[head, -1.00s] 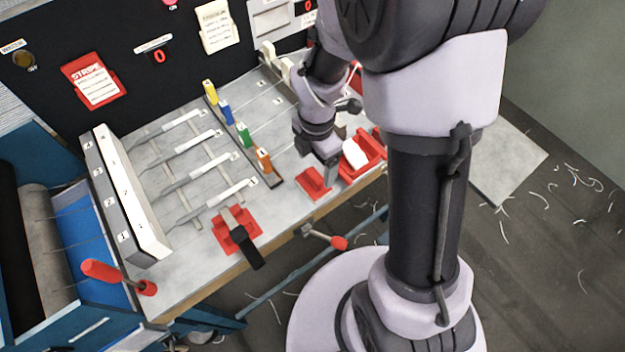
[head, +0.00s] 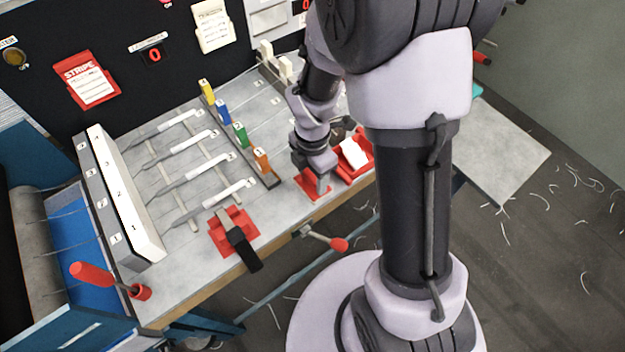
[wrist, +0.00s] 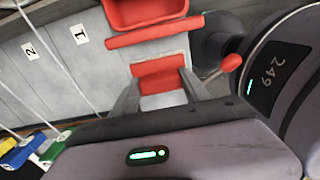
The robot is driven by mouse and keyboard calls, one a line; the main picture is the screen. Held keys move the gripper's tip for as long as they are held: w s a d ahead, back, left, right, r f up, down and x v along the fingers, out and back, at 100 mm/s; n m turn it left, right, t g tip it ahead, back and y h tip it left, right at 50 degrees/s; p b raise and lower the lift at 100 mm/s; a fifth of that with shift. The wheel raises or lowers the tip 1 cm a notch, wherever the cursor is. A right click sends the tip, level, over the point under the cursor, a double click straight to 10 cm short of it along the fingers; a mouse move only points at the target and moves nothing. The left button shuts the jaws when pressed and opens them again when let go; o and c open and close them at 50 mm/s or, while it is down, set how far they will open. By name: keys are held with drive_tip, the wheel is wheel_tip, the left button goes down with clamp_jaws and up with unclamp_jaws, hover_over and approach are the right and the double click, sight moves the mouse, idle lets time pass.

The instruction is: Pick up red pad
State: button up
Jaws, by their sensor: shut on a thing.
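The red pad (head: 309,187) lies near the front edge of the grey table, left of a red tray. My gripper (head: 322,188) reaches down onto it, and its fingers partly hide it. In the wrist view the red pad (wrist: 158,76) sits between the two fingers of my gripper (wrist: 160,92), which are shut on it. It appears still at table height; I cannot tell whether it is clear of the surface.
The red tray (head: 366,170) with a white item (head: 353,153) stands close on the right. Coloured numbered blocks (head: 239,134) stand in a row on the left. A black-handled tool (head: 242,248) rests on a red holder (head: 219,236). A red-knobbed lever (head: 338,244) juts from the front edge.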

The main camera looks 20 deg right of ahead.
sight(312, 175)
drive_tip(key=shift+r+p, duration=0.95)
drive_tip(key=shift+r, duration=0.95)
drive_tip(key=s+r+b, duration=0.1)
drive_tip(key=s+b, duration=1)
drive_tip(key=s, duration=0.5)
drive_tip(key=shift+d, duration=0.45)
